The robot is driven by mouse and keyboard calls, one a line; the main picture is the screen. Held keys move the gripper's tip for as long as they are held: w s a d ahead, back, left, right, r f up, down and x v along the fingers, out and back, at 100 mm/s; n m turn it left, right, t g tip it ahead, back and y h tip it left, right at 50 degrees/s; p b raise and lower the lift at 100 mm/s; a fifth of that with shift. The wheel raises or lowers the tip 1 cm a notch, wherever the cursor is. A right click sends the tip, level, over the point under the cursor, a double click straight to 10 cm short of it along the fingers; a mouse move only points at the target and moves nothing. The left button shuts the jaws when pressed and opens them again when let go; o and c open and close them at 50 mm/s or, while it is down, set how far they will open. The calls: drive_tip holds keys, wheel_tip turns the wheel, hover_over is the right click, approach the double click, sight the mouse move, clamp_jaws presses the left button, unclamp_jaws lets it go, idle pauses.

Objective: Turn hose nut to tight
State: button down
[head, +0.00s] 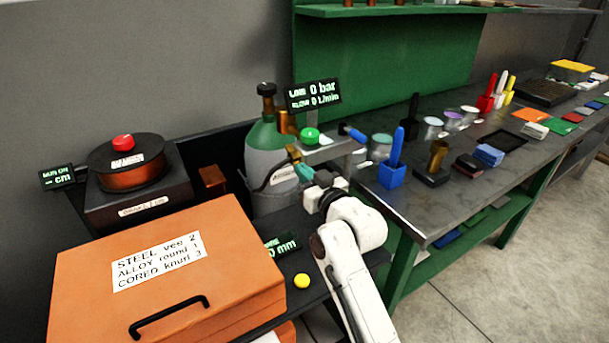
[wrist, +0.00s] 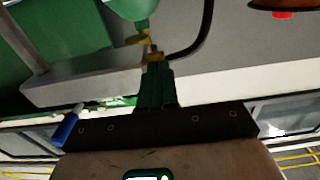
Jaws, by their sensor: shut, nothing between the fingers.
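The small brass hose nut (head: 294,153) sits under the regulator at the front of the green and grey gas cylinder (head: 268,142). A black hose runs from it and curves down to the left. In the wrist view the brass nut (wrist: 155,57) is right at the tips of my green fingers. My gripper (head: 301,167) is shut with nothing between its fingers, just below and in front of the nut; it also shows in the wrist view (wrist: 155,66). I cannot tell whether the tips touch the nut. The nut's marking is not readable.
The metal bench is at right.

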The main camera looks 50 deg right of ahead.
drive_tip(key=shift+f+b, duration=0.3)
drive_tip(key=shift+b, duration=0.4)
drive_tip(key=f+t+b, duration=0.1)
drive_tip(key=t+b, duration=0.1)
drive_tip(key=b, duration=0.5)
drive_tip(key=w+f+t+h+b, duration=0.1)
drive_tip(key=t+b, duration=0.1)
drive_tip(key=b, duration=0.5)
drive_tip(key=w+f+t+b, duration=0.1)
drive_tip(key=t+b, duration=0.1)
drive_tip(key=b, duration=0.5)
drive_tip(key=shift+d+h+b, duration=0.25)
drive_tip(key=shift+h+b, duration=0.1)
drive_tip(key=shift+h, duration=0.05)
drive_tip(key=shift+w+d+f+b, duration=0.15)
drive_tip(key=shift+w+b, duration=0.1)
drive_tip(key=shift+b, duration=0.3)
drive_tip(key=shift+s, duration=0.1)
